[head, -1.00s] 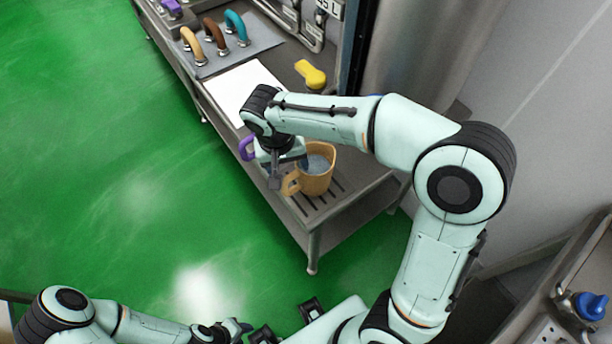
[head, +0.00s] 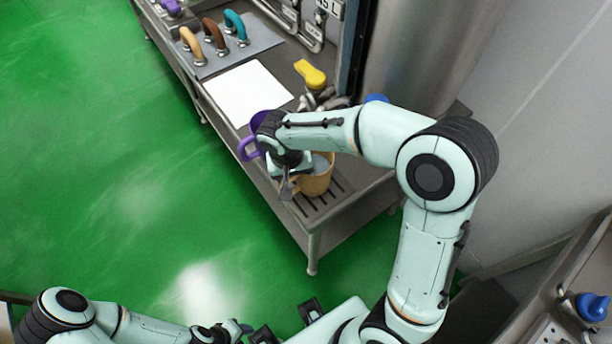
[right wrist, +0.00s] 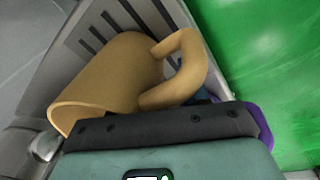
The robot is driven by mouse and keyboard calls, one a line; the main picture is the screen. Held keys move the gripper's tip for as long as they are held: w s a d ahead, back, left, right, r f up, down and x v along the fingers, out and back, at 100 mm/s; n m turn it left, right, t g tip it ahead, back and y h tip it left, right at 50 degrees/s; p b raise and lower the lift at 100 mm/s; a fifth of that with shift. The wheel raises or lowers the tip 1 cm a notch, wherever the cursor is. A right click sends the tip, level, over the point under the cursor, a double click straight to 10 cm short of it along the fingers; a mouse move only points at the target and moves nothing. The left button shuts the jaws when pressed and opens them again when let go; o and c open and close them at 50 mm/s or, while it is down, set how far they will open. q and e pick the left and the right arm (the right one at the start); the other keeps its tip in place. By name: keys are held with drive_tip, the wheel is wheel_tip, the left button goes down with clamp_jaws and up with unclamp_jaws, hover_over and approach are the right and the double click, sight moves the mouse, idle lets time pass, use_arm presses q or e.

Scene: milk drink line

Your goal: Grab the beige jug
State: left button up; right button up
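The beige jug (head: 318,180) stands upright on the slotted grate at the near end of the steel bench, partly covered by my right gripper. In the right wrist view the jug (right wrist: 105,85) shows large, its looped handle (right wrist: 186,70) turned toward my gripper. My right gripper (head: 287,188) is right at the jug's handle side. Its fingers are mostly hidden in both views, so I cannot tell whether they touch or surround the handle. My left gripper (head: 236,328) is low at the bottom of the head view, away from the bench, its opening unclear.
A purple jug (head: 247,148) stands close behind my right gripper. A white board (head: 248,92), a yellow-handled part (head: 310,74) and beige, brown and teal handles (head: 236,28) are farther along the bench. Open green floor (head: 110,180) lies to the left.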

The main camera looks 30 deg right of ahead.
clamp_jaws()
